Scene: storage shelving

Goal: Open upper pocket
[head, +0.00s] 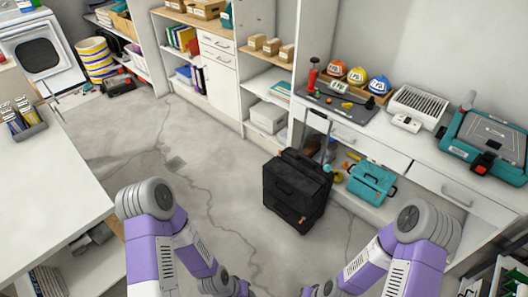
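A black case or bag (297,190) stands upright on the floor right of the middle, in front of the shelving. Its top face carries a dark handle-like strip, and its front face shows a small orange mark low down. A pocket cannot be made out clearly at this size. Both of my arms reach down to the bottom edge of the head view, below and apart from the bag. My left and right grippers are outside the picture, so their fingers cannot be seen.
A white workbench (390,140) with drawers runs along the right, with a teal toolbox (371,183) beneath it, close to the bag. A white table (45,200) stands at left. Open concrete floor (200,170) lies between the table and the bag.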

